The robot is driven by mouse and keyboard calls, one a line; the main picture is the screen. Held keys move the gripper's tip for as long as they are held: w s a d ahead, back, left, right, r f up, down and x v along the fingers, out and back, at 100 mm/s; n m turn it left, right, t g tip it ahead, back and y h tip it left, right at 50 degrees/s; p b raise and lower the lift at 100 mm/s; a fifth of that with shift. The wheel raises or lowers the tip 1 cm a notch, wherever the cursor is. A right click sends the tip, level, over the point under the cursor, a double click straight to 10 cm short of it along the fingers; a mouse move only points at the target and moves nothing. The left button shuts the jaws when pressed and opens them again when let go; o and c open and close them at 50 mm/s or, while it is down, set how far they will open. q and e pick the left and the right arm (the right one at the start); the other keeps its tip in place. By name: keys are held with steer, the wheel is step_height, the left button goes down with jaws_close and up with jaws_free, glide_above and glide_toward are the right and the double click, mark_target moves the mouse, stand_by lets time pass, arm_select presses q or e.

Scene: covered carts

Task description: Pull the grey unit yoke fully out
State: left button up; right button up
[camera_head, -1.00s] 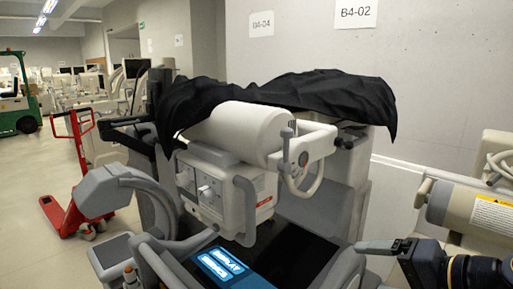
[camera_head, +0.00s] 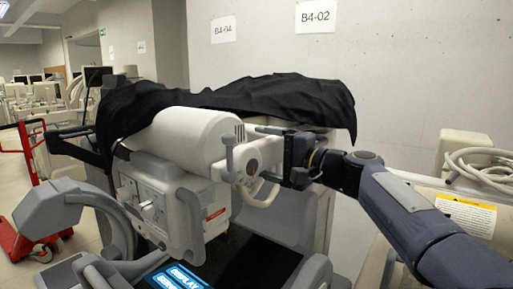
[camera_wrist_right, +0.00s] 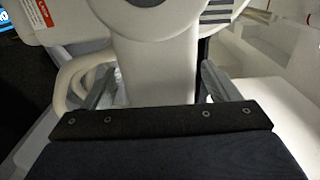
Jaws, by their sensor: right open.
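The grey unit (camera_head: 165,200) stands in the middle of the head view, partly under a black cover (camera_head: 240,97). Its light grey yoke (camera_head: 243,160) sits at the right end of the white cylindrical head (camera_head: 192,135). My right gripper (camera_head: 268,149) reaches in from the right and is at the yoke. In the right wrist view the yoke's broad pale arm (camera_wrist_right: 155,72) stands between the two fingers of my gripper (camera_wrist_right: 155,88). The fingers are spread, with visible gaps to the arm.
A curved grey arm (camera_head: 52,207) and a lit display panel (camera_head: 180,277) are at the lower left. A red pallet truck (camera_head: 30,150) stands behind. A beige unit with coiled cable (camera_head: 475,165) is close on the right. A wall (camera_head: 400,80) stands behind the cover.

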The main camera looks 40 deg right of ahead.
arm_select(q)
steer(key=shift+r, duration=0.35)
arm_select(e)
steer(key=shift+x, duration=1.05)
steer(key=shift+c, duration=0.3)
